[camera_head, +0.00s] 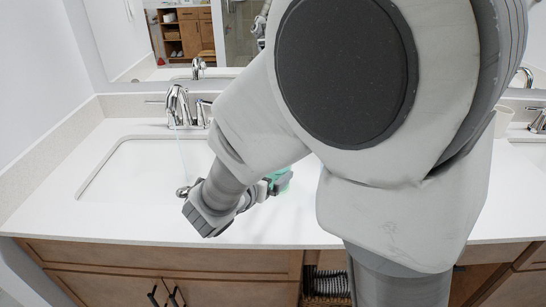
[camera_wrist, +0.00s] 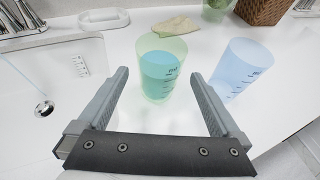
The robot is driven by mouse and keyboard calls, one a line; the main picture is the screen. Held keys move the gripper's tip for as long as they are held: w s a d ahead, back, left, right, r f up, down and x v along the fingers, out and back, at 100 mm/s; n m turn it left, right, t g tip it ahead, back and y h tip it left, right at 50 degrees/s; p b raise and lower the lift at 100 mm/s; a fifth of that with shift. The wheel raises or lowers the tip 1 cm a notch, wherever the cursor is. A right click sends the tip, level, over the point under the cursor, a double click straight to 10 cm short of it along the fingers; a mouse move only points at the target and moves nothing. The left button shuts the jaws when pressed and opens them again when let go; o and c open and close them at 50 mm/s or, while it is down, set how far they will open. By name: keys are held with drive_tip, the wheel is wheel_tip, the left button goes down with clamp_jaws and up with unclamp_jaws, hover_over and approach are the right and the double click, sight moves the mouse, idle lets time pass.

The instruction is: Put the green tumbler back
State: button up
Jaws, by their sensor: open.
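The green tumbler (camera_wrist: 160,80) stands upright on the white counter in the wrist view. It is translucent, with dark marks on its side, and its lower part looks filled with something blue-green. In the head view only a bit of the tumbler (camera_head: 284,181) shows past my gripper. My gripper (camera_wrist: 158,82) is open and empty of any grip. Its fingers reach along the left and right sides of the tumbler, with visible gaps; the tumbler lies at or just beyond the fingertips. A second greenish container (camera_wrist: 216,8) is cut off at the top edge.
A blue translucent tumbler (camera_wrist: 243,68) stands close to the right finger. A beige cloth (camera_wrist: 176,25), a woven basket (camera_wrist: 262,10) and a white soap dish (camera_wrist: 104,18) lie farther back. The sink (camera_head: 130,165) is at left, under a chrome faucet (camera_head: 178,103) with a thin stream below it.

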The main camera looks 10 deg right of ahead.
drive_tip(key=s+d+r+m+g, duration=0.4)
drive_tip(key=s+d+m+g, duration=0.3)
drive_tip(key=s+d+m, duration=0.5)
drive_tip(key=s+a+r+m+y, duration=0.1)
drive_tip(key=s+a+m+y, duration=0.2)
drive_tip(key=m, duration=0.5)
drive_tip(key=s+a+r+m+t+y, duration=0.1)
drive_tip(key=s+a+m+y, duration=0.3)
drive_tip(key=m, duration=0.5)
drive_tip(key=shift+s+r+y, duration=0.3)
drive_tip(key=shift+s+r, duration=0.5)
drive_tip(key=shift+s, duration=0.3)
wheel_tip(320, 180, up, 11)
drive_tip(key=p, duration=1.1)
drive_tip(key=shift+r+p, duration=0.2)
drive_tip(key=shift+p, duration=0.15)
